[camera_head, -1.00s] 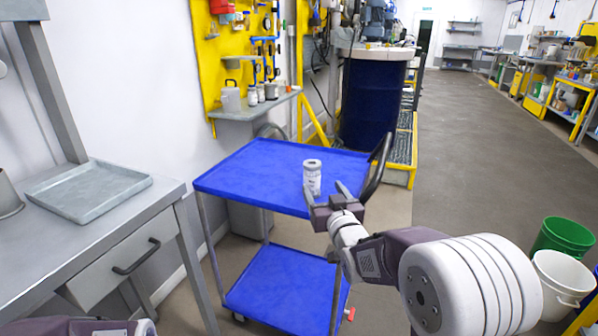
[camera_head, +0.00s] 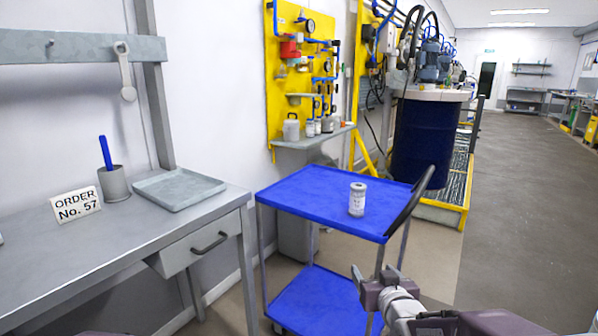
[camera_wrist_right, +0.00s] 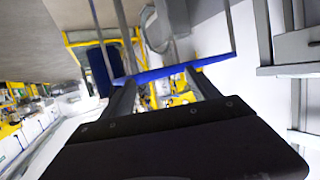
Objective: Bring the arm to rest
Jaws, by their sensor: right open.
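My right gripper (camera_head: 377,272) is in the lower middle of the head view, in front of the blue cart's handle side. Its two fingers are spread with nothing between them. The right wrist view also shows the open fingers (camera_wrist_right: 161,82), with a blurred blue edge beyond them. A small white and grey can (camera_head: 357,200) stands upright on the cart's top shelf (camera_head: 305,193), apart from the gripper. My left gripper is out of view; only a sliver of my body shows at the bottom left.
A grey workbench (camera_head: 130,245) at left carries a shallow tray (camera_head: 179,188), a cup (camera_head: 113,184) with a blue item, and an order sign (camera_head: 76,205). A dark blue drum (camera_head: 420,140) stands behind the cart. The floor (camera_head: 525,220) at right is clear.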

